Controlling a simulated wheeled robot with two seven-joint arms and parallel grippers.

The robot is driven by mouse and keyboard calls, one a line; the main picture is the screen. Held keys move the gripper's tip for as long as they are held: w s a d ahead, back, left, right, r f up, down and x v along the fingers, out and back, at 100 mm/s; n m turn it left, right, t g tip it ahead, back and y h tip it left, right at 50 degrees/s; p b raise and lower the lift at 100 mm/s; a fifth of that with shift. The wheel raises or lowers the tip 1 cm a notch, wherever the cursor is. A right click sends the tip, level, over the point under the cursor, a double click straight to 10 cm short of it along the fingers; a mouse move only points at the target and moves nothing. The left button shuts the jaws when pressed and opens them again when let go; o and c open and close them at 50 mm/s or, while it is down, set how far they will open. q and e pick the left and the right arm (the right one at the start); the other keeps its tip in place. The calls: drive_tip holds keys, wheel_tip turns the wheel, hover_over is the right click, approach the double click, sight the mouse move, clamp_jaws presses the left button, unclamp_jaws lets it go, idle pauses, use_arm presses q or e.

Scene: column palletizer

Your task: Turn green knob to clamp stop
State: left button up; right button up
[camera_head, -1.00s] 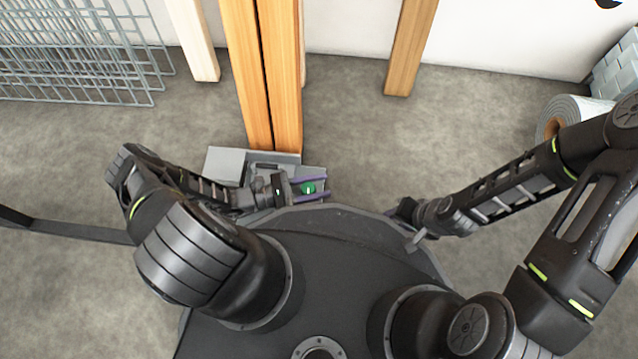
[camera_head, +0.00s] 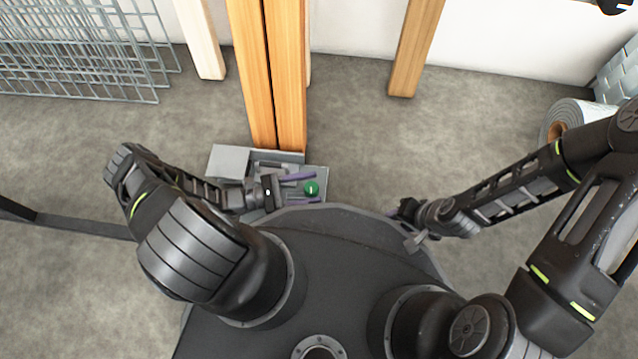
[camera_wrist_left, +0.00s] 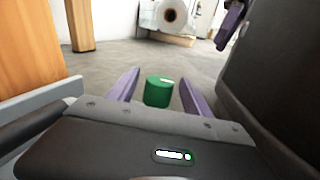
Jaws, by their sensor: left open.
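The green knob (camera_head: 311,188) is a short upright cylinder with a pale mark on top. It sits on the grey metal fixture (camera_head: 229,161) at the foot of the wooden posts. My left gripper (camera_head: 317,187) is open, with one purple finger on each side of the knob. In the left wrist view the knob (camera_wrist_left: 158,93) stands between the spread fingers, with a visible gap on both sides. My right gripper (camera_head: 406,209) is off to the right, near the edge of my base, and its jaws are too small to read.
Two tall wooden posts (camera_head: 275,80) stand in the fixture just behind my left gripper. Wire mesh panels (camera_head: 75,55) are at the far left, and a wrapped roll (camera_head: 583,115) lies at the right.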

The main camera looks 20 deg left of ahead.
sight(295, 198)
use_arm(q)
drive_tip(key=v, duration=0.4)
drive_tip(key=shift+a, duration=0.1)
use_arm(e)
drive_tip(key=shift+r, duration=0.25)
